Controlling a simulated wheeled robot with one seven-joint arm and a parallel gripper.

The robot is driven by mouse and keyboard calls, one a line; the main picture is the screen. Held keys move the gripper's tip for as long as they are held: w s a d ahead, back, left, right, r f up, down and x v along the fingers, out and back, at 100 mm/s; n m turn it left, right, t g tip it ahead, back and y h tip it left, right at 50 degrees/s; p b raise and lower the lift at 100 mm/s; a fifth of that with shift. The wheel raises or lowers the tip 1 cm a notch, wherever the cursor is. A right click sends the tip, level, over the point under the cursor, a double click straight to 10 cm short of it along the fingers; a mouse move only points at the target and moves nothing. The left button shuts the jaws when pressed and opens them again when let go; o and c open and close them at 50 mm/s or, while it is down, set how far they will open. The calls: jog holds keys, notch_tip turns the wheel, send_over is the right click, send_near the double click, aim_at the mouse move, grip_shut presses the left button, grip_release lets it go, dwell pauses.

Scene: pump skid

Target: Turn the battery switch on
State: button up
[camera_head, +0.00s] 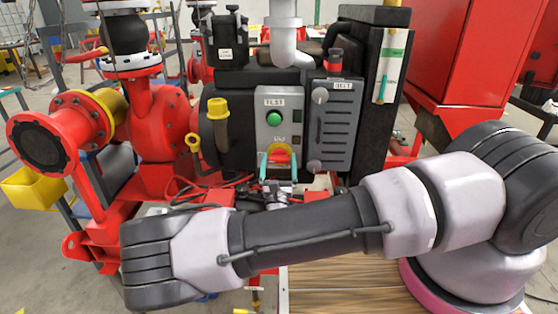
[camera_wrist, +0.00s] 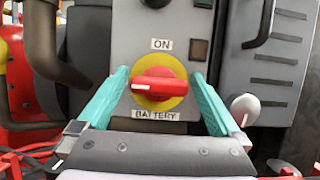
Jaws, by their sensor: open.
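The battery switch (camera_wrist: 158,86) is a red rotary knob on a round yellow plate, with an "ON" label above and a "BATTERY" label below. In the wrist view its handle lies roughly horizontal, with a white mark at its left end. It sits low on a grey control panel (camera_head: 268,126). My gripper (camera_wrist: 160,87) is open, with one teal finger on each side of the switch. In the head view my gripper (camera_head: 277,160) is in front of the panel's lower part, and the switch (camera_head: 281,151) shows partly behind it. I cannot tell whether the fingers touch the switch.
A green button (camera_head: 274,118) sits above the switch on the same panel. A vented grey cabinet (camera_head: 334,125) with round knobs stands close to the right. A yellow-capped pipe (camera_head: 218,108) and red pump piping (camera_head: 160,120) stand to the left. Red cables lie below.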

jog(key=shift+c, duration=0.3)
jog(key=c, duration=1)
